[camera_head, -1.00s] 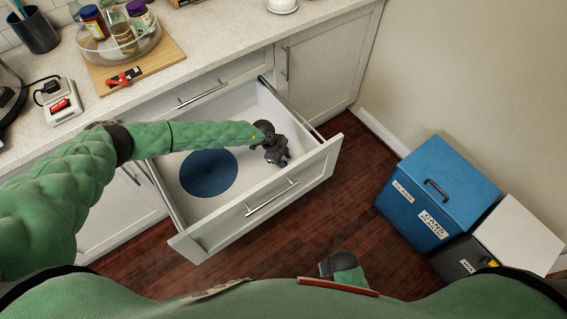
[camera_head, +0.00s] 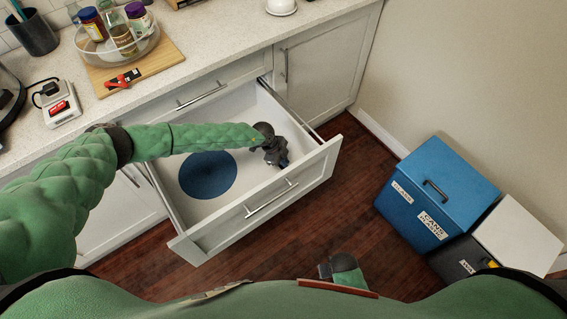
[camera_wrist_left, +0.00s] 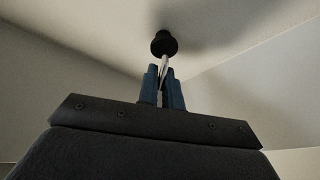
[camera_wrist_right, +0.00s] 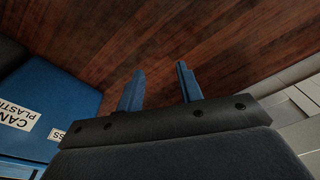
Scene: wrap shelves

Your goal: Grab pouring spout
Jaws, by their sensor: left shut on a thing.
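The pouring spout (camera_wrist_left: 164,45) shows in the left wrist view as a black stepped stopper with a thin silver tube. My left gripper (camera_wrist_left: 163,80) is shut on the silver tube, with the black stopper beyond the fingertips. In the head view my left gripper (camera_head: 280,163) is inside the open drawer, at its right part; the spout cannot be made out there. My right gripper (camera_wrist_right: 160,85) is open and empty above the wood floor, with its fingers apart.
The open drawer (camera_head: 262,212) holds a round dark blue disc (camera_head: 208,175) left of my left gripper. A blue bin (camera_head: 425,190) stands on the floor at right.

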